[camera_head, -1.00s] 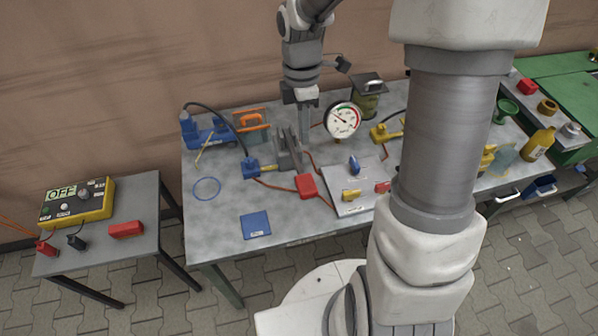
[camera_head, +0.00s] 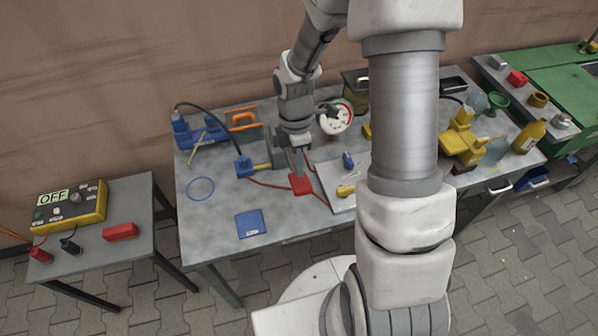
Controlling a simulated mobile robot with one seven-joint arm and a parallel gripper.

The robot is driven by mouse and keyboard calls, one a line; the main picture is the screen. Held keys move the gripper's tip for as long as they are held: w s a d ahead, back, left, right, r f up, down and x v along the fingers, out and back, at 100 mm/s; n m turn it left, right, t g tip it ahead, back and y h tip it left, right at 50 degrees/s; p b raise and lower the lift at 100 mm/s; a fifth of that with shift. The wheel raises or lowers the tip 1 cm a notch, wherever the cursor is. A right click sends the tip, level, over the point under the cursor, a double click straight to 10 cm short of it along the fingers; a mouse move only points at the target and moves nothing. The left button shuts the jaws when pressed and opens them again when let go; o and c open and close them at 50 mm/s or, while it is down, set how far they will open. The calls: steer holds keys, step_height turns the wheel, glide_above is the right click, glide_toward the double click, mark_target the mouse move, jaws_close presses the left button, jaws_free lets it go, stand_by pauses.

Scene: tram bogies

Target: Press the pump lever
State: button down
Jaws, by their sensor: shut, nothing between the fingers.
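A blue pump (camera_head: 190,134) stands at the back left of the grey table, with a thin yellow lever (camera_head: 196,150) sticking out at a slant. A black hose runs from it to a blue block (camera_head: 243,167). A yellow pump-like unit (camera_head: 462,140) stands at the right; which one the task means cannot be told. My gripper (camera_head: 294,158) is shut and empty, pointing down at the grey clamp-like fixture (camera_head: 280,160) mid-table. It is well right of the blue pump. Whether it touches the fixture cannot be told.
A round gauge (camera_head: 336,118) stands right behind my gripper, and a red box (camera_head: 301,184) lies in front. An orange-handled item (camera_head: 242,119) stands at the back. A blue pad (camera_head: 251,223) and blue ring (camera_head: 201,188) lie at the left, with bare table around them.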

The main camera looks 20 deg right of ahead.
mark_target(299, 182)
steer(key=shift+s+f, duration=0.15)
steer(key=shift+f, duration=1.2)
steer(key=shift+f, duration=0.15)
